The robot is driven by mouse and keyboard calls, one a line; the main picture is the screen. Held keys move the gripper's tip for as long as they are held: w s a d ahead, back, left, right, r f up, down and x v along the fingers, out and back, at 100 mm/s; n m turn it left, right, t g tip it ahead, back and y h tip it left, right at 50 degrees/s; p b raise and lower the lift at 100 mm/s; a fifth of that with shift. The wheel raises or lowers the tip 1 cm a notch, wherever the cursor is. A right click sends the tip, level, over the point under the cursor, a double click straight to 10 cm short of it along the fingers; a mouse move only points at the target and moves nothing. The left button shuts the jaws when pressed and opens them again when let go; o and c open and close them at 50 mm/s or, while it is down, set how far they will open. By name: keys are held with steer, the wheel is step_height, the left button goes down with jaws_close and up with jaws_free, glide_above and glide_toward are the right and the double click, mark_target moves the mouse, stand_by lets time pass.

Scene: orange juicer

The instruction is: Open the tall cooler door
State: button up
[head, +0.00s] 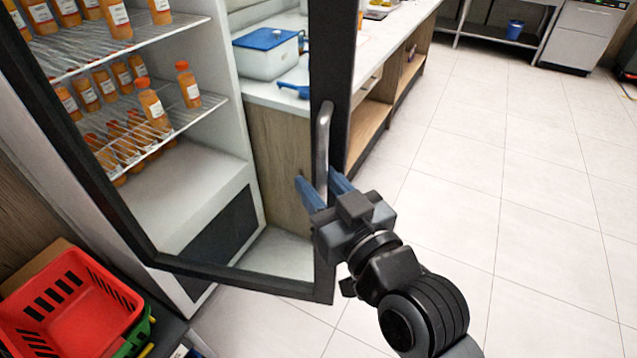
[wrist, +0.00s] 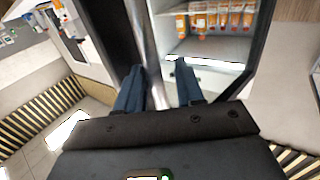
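The tall cooler (head: 235,100) stands at the left, with shelves of orange bottles inside. Its dark-framed glass door (head: 333,80) is ajar, its handle edge standing out from the cooler body. The vertical metal handle (head: 322,140) is on the door's right edge; it also shows in the wrist view (wrist: 150,45). My gripper (head: 324,188) is at the handle's lower part. In the wrist view, the two blue fingers of my gripper (wrist: 160,86) are apart, one on each side of the handle, with a visible gap at the right finger.
A red basket (head: 75,310) is at the lower left near the door's bottom. A counter (head: 385,40) with a blue-lidded white box (head: 268,55) stands behind the door. Tiled floor (head: 510,180) to the right is clear.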

steer(key=b+v, duration=0.1)
steer(key=v, duration=0.6)
steer(key=shift+s+b, duration=0.2)
steer(key=shift+b, duration=0.15)
steer(key=shift+d, duration=0.1)
steer(key=s+d+f+m+h, duration=0.2)
steer(key=s+d+f, duration=0.1)
steer(key=s+d, duration=0.3)
steer(key=s+d+f+m+h, duration=0.1)
steer(key=s+d+f+h, duration=0.15)
steer(key=s, duration=0.55)
steer(key=s+d+f+m+h, duration=0.2)
steer(key=s+d+f, duration=0.25)
steer(key=s, duration=0.25)
steer(key=s+d+r+g+h, duration=0.1)
steer(key=s+d+r, duration=0.1)
steer(key=s, duration=0.7)
steer(key=shift+d, duration=0.6)
steer(key=shift+s+r, duration=0.1)
steer(key=shift+r, duration=0.05)
